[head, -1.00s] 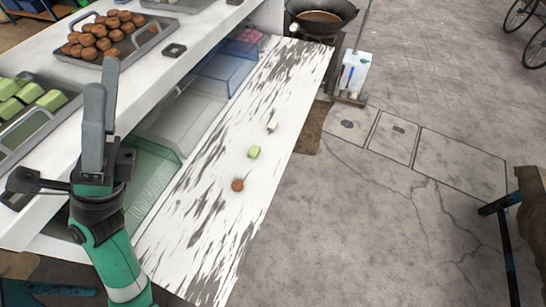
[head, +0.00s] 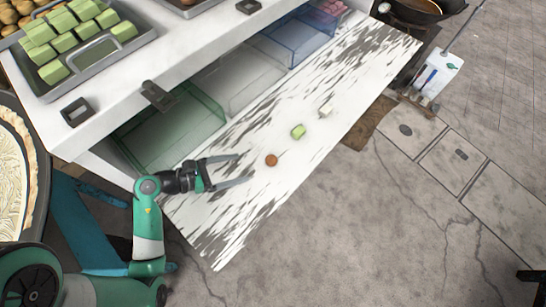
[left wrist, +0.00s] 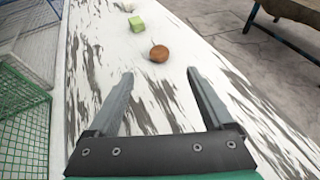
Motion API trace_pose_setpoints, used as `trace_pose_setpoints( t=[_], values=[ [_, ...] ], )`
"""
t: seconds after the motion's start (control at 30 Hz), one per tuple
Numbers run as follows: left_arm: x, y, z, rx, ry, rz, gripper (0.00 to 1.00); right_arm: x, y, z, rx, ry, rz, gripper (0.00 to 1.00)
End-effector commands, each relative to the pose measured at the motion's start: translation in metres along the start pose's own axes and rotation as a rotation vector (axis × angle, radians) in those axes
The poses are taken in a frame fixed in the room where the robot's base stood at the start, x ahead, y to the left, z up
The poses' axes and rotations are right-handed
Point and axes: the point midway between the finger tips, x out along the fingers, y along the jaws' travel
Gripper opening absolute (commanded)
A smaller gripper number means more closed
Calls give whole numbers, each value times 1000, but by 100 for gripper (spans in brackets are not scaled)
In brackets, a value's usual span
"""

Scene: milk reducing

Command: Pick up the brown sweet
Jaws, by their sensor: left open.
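The brown sweet (head: 271,160) is a small round piece on the white, grey-streaked board (head: 240,215). It also shows in the left wrist view (left wrist: 159,53), beyond the fingertips and between their lines. My left gripper (head: 245,169) is open and empty over the board, with its fingers pointing at the sweet and a short gap between. In the left wrist view the left gripper (left wrist: 160,74) has its two fingers spread wide. My right gripper is not in view.
A green sweet (head: 298,131) and a whitish sweet (head: 326,111) lie farther along the board. A green bin (head: 170,130) and a clear bin (head: 243,80) stand beside it under the counter. A tray (head: 130,52) of green sweets is on the counter.

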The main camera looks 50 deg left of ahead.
Motion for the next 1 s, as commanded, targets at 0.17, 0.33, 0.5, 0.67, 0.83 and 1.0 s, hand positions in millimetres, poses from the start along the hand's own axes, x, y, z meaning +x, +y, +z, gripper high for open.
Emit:
trace_pose_setpoints(
  t=[0.17, 0.33, 0.5, 0.67, 0.83, 1.0],
  values=[
    [38, -1, -3, 5, -3, -6, 85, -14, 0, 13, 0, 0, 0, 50],
    [53, 0, 0, 2, -4, -1, 85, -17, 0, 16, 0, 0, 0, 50],
    [60, 0, -3, 2, -3, -1, 85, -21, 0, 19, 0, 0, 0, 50],
    [89, 1, -9, 6, -5, -4, 85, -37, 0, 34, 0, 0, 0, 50],
    [105, 1, -4, 1, -5, -1, 85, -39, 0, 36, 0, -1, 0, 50],
    [105, 2, -3, 0, -4, 1, 85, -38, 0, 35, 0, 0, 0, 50]
  ],
)
